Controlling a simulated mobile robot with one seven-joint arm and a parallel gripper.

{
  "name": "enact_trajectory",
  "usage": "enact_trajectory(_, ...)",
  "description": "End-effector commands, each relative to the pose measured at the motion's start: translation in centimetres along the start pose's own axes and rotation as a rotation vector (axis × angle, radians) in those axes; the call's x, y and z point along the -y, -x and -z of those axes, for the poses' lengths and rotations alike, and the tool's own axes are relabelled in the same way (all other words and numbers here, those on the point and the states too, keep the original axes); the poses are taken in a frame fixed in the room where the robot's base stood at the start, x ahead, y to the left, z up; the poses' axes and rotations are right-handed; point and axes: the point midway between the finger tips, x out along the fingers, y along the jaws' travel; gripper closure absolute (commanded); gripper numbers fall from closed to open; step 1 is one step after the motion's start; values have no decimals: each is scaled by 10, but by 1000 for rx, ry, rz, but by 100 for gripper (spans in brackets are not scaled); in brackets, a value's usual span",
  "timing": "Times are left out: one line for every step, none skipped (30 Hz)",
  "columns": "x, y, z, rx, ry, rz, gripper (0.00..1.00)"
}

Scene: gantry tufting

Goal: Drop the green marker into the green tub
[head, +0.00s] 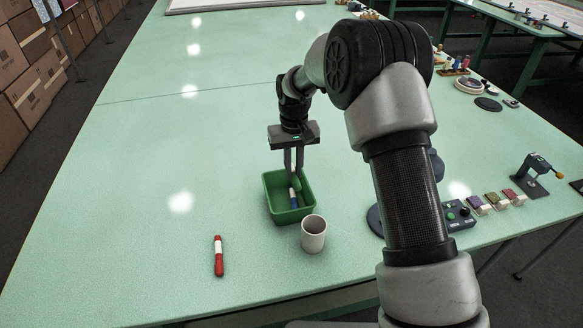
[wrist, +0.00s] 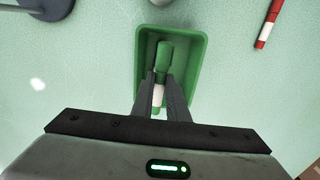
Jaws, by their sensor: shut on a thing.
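The green tub (head: 270,193) stands on the table; its rim also shows in the wrist view (wrist: 198,70). My gripper (head: 294,171) points down over the tub, its fingers shut on the green marker (wrist: 164,58). The marker has a white band between the fingers, and its green end sticks out past them. In the head view the green marker (head: 296,183) appears within the tub's outline; I cannot tell whether it touches the floor or walls.
A white cup (head: 313,236) stands close to the tub's near right corner. A red marker (head: 218,256) with a white band lies to the near left. Coloured blocks (head: 496,200) and a small device (head: 459,214) sit at the right. The table's left side is clear.

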Motion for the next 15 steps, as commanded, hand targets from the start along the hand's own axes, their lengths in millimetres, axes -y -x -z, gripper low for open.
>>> enact_trajectory(0,-8,0,2,0,0,100)
enact_trajectory(0,-11,-1,2,0,0,100)
enact_trajectory(0,-16,-1,2,0,0,100)
enact_trajectory(0,-20,-1,2,0,0,100)
enact_trajectory(0,-23,-1,2,0,0,100)
enact_trajectory(0,-28,-1,2,0,0,100)
enact_trajectory(0,-32,-1,2,1,0,100)
enact_trajectory(0,-36,-1,2,1,0,100)
enact_trajectory(0,-40,-1,2,1,0,100)
enact_trajectory(0,-44,-1,2,1,0,100)
enact_trajectory(0,-46,-1,2,1,0,100)
enact_trajectory(0,-49,-1,1,1,0,100)
enact_trajectory(0,-50,0,1,1,0,100)
enact_trajectory(0,-51,0,1,1,0,100)
enact_trajectory(0,-52,0,1,1,0,100)
